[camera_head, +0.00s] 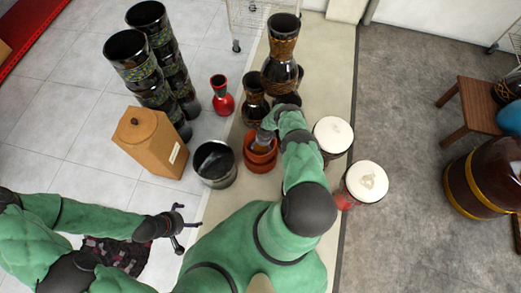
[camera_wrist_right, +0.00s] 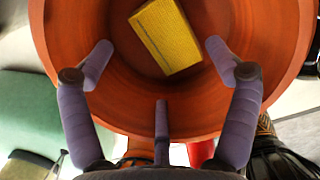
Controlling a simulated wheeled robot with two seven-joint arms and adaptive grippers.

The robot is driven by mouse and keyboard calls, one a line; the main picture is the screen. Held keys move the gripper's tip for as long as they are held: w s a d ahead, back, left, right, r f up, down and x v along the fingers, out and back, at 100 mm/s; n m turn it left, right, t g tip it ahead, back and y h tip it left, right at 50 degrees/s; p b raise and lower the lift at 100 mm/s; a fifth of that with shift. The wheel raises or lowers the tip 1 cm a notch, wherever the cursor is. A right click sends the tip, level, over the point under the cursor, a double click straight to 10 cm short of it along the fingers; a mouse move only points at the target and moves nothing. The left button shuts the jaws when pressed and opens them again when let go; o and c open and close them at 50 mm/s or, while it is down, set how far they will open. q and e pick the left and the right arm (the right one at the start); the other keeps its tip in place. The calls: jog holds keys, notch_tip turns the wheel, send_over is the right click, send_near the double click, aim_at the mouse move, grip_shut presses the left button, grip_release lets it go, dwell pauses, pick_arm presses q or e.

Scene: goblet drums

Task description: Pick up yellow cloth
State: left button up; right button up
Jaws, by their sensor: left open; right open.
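The yellow cloth (camera_wrist_right: 166,36) lies folded on the inside bottom of an orange-brown pot in the right wrist view. The pot's wall (camera_wrist_right: 85,30) surrounds it. In the head view the pot (camera_head: 260,166) stands on the pale strip, and the cloth cannot be made out there. My right gripper (camera_wrist_right: 158,58) is open and empty, its fingers over the pot's mouth and apart from the cloth. In the head view my right arm covers part of the pot. My left gripper (camera_head: 180,217) is open and empty at the lower left, well away from the pot.
A dark metal bucket (camera_head: 215,165) stands just left of the pot, with a wooden box (camera_head: 150,142) beyond. Dark goblet drums (camera_head: 283,60) stand behind. Two white-topped drums (camera_head: 333,135) (camera_head: 367,182) stand close right of my right arm.

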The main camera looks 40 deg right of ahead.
aim_at(260, 149)
jog(key=shift+w+a+f+b, duration=0.1)
jog(key=shift+w+f+b, duration=0.05)
jog(key=shift+f+b, duration=1.05)
jog(key=shift+w+a+f+b, duration=0.15)
jog(key=shift+f+b, duration=0.6)
jog(key=shift+f, duration=0.85)
jog(key=c, duration=1)
notch_tip(260, 149, up, 10)
jog(key=p, duration=0.7)
jog(key=shift+c, duration=0.2)
